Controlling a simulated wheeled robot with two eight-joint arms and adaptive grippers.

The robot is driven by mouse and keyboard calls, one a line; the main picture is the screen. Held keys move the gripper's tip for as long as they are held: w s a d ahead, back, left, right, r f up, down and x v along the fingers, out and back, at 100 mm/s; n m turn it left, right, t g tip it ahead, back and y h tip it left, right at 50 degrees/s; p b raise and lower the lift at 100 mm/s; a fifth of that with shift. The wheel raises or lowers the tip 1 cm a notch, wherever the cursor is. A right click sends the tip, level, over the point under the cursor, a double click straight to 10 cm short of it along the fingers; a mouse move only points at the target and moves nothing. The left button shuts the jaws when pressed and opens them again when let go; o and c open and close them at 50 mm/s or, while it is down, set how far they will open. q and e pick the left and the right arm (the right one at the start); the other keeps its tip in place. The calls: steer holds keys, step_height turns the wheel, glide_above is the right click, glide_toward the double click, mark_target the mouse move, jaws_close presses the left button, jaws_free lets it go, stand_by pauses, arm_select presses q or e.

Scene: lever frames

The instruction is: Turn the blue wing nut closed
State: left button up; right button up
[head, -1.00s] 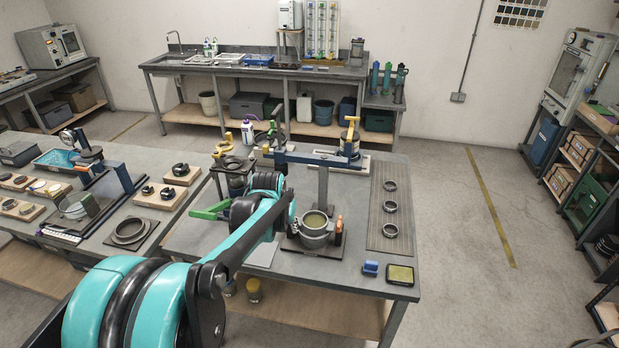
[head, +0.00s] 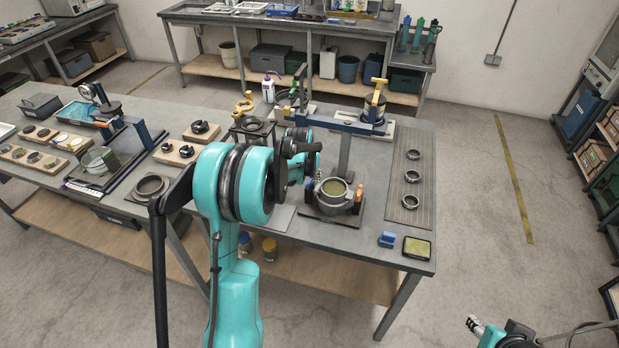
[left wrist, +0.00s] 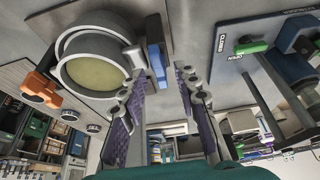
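The blue wing nut (left wrist: 157,62) shows in the left wrist view, beside the round grey ring mould (left wrist: 62,58). An orange wing nut (left wrist: 40,90) is on the mould's other side. In the head view the mould (head: 325,206) stands on its dark plate, with the orange wing nut (head: 359,194) at its right; the blue one is hard to make out there. My left gripper (left wrist: 160,82) is open and empty, its fingertips close to the blue wing nut's near end; contact cannot be told. In the head view my arm largely hides it. My right gripper (head: 475,325) is low at the right, off the table.
A blue lever frame (head: 345,124) stands behind the mould. A panel marked open and closed with a green handle (left wrist: 252,47) shows in the left wrist view. Rings lie on a grey mat (head: 408,195) at right. A blue block (head: 387,240) and a yellow-topped pad (head: 416,247) lie in front.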

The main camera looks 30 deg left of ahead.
arm_select(q)
jaws_close()
steer(key=shift+m, duration=0.3)
steer(key=m+h, duration=0.1)
steer(key=m, duration=0.1)
steer(key=shift+a+m+b, duration=0.15)
steer(key=shift+m+b, duration=0.15)
steer(key=shift+m, duration=0.1)
steer(key=m+h, duration=0.1)
steer(key=m, duration=0.2)
steer(key=shift+a+m+h, duration=0.1)
steer(key=shift+m+h, duration=0.2)
steer(key=shift+h, duration=0.1)
steer(key=m, duration=0.2)
steer(key=m+g+h, duration=0.1)
steer(key=m, duration=0.2)
steer(key=shift+w+a+m+h+b, duration=0.1)
steer(key=shift+w+m+h+b, duration=0.05)
steer(key=shift+m+h+b, duration=0.15)
steer(key=m+g, duration=0.1)
steer(key=m, duration=0.1)
steer(key=m+g, duration=0.1)
steer(key=m, duration=0.2)
steer(key=shift+w+h, duration=0.1)
steer(key=shift+h, duration=0.3)
